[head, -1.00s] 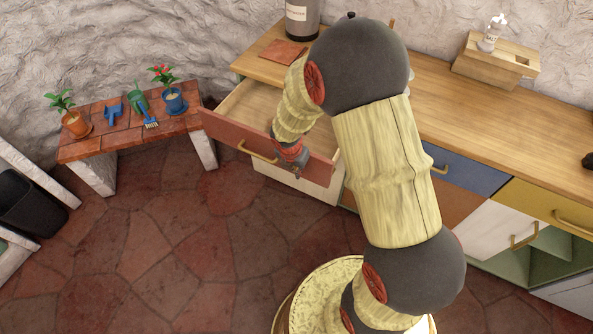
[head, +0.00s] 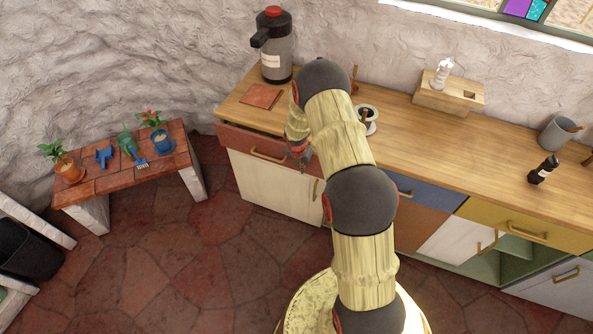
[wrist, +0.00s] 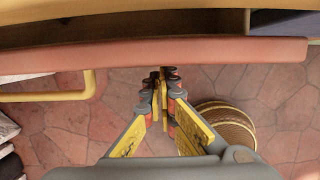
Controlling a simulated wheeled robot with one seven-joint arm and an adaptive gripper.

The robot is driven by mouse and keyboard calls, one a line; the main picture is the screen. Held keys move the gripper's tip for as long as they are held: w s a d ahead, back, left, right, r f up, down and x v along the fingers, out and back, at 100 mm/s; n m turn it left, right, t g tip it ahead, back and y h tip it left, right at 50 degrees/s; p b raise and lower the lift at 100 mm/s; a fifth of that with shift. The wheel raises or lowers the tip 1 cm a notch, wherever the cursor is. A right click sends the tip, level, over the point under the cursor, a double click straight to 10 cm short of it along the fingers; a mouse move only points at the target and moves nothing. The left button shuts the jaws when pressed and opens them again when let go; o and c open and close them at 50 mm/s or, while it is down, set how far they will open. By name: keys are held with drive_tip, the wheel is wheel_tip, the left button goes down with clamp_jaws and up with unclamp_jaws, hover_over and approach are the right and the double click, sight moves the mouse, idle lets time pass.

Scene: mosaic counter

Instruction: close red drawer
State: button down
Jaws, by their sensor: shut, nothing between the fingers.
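The red drawer (head: 240,140) is under the left end of the counter in the head view, almost fully in. In the wrist view its red front (wrist: 200,52) spans the picture, with a narrow gap showing behind it, so it stands slightly open. Its brass handle (wrist: 50,96) is at the left there. My gripper (wrist: 162,80) is shut and empty, its fingertips at the outer face of the front, to the right of the handle. Contact cannot be told for certain. In the head view my gripper (head: 302,160) is small and partly hidden by my arm.
The wooden counter (head: 420,140) carries a dispenser (head: 275,55), a wooden box (head: 450,98) and a dark bottle (head: 543,170). The blue drawer (head: 425,192) is to the right. A plant bench (head: 100,185) stands left. The tiled floor (head: 180,255) in front is clear.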

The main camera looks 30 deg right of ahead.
drive_tip(key=shift+w+d+p, duration=0.55)
drive_tip(key=shift+d, duration=0.2)
drive_tip(key=shift+w+d+p, duration=0.55)
drive_tip(key=shift+d, duration=0.2)
